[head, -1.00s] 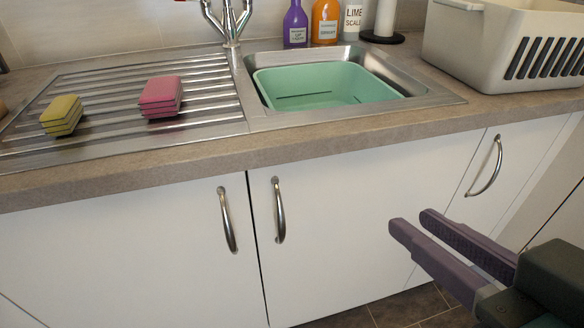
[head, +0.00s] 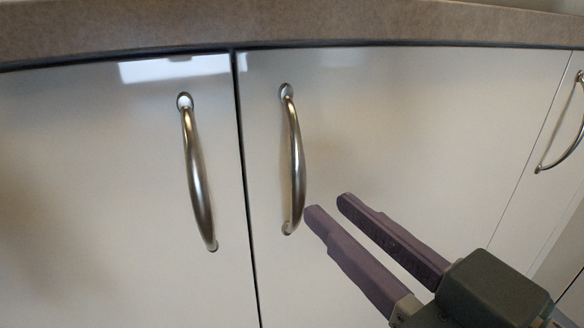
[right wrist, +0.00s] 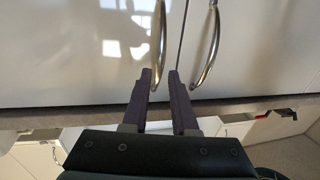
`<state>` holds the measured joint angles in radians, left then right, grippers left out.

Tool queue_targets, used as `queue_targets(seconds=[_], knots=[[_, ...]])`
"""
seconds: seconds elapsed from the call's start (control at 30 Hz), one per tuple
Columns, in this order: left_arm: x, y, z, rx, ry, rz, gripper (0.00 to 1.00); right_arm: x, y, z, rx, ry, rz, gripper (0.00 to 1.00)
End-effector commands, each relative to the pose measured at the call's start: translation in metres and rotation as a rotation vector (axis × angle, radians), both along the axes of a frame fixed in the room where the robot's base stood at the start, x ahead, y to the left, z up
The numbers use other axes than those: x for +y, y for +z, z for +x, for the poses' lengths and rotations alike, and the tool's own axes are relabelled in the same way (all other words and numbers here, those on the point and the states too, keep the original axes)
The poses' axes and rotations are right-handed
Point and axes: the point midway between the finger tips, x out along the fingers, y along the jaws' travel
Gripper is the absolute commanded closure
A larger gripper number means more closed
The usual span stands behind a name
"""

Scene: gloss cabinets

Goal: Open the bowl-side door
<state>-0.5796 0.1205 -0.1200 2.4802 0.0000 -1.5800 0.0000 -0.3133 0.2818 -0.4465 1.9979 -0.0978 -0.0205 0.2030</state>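The bowl-side door (head: 400,130) is glossy white and looks shut, flush with its neighbour. Its bowed metal handle (head: 296,165) stands near the door's left edge, just right of the dark gap. My right gripper (head: 326,206) is open and empty. In the head view its fingertips are just right of the handle's lower end. In the right wrist view the gripper (right wrist: 160,71) points at the doors, and the handle (right wrist: 158,40) lines up between the open fingers. Contact cannot be told. My left gripper is not in view.
The neighbouring white door (head: 90,190) has a similar handle (head: 197,175) left of the gap. Another cabinet handle (head: 566,145) is at the far right. The worktop edge (head: 300,22) overhangs the doors. The door faces between the handles are clear.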

Motion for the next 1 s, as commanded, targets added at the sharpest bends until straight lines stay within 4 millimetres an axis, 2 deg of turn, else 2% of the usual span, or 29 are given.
queue_targets(seconds=[0.2,0.4,0.77,0.83,1.0], knots=[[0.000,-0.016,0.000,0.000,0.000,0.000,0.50,0.020,-0.002,0.037,-0.003,0.000,0.002,0.73],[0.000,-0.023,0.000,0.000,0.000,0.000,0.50,0.033,-0.002,0.059,0.000,-0.001,0.001,0.73],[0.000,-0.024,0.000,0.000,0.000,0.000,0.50,0.036,0.000,0.065,0.002,0.000,0.000,0.73],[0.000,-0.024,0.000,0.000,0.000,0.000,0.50,0.036,0.000,0.065,0.002,0.000,0.000,0.78],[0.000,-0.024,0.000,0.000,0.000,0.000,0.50,0.036,0.000,0.064,0.002,0.000,0.000,0.97]])
